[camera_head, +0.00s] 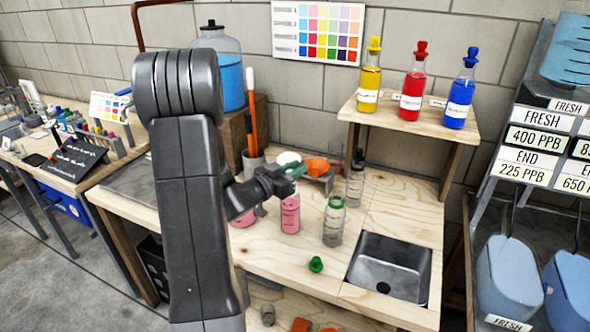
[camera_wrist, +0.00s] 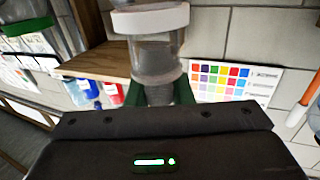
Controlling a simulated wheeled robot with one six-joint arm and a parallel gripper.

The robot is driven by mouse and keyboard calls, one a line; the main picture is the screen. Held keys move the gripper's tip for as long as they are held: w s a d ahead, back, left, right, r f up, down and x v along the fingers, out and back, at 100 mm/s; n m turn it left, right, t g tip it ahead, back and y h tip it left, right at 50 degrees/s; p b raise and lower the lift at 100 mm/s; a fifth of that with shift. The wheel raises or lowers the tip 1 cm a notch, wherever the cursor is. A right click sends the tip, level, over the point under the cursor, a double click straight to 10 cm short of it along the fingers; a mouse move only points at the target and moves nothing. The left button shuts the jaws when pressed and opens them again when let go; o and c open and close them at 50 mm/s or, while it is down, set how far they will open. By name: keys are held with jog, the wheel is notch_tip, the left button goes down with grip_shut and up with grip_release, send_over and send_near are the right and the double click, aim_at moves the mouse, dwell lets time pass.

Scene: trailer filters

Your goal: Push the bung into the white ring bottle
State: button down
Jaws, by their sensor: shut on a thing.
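My gripper (camera_head: 292,174) is over the bench in the head view, reaching in from the left. In the wrist view its green fingers (camera_wrist: 159,94) are shut on a clear greyish piece (camera_wrist: 155,58) that looks like the bung. This view is upside down. The white ring (camera_wrist: 150,18) of the bottle lies against the wider end of that piece; how deep it sits in the ring I cannot tell. In the head view a pale white disc (camera_head: 288,158) shows just behind the fingers, perhaps that ring. The bottle's body is mostly hidden.
A pink bottle (camera_head: 290,215) stands below the gripper. A green-ring bottle (camera_head: 333,222) and a dark-topped bottle (camera_head: 355,180) stand to the right. A green bung (camera_head: 316,264) lies on the bench beside the sink (camera_head: 390,268). An orange item (camera_head: 317,167) is close behind the fingers.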

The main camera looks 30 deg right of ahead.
jog(key=c, duration=0.7)
grip_release()
notch_tip(320, 180, up, 7)
jog(key=p, duration=0.5)
dwell(0.5)
dwell(0.4)
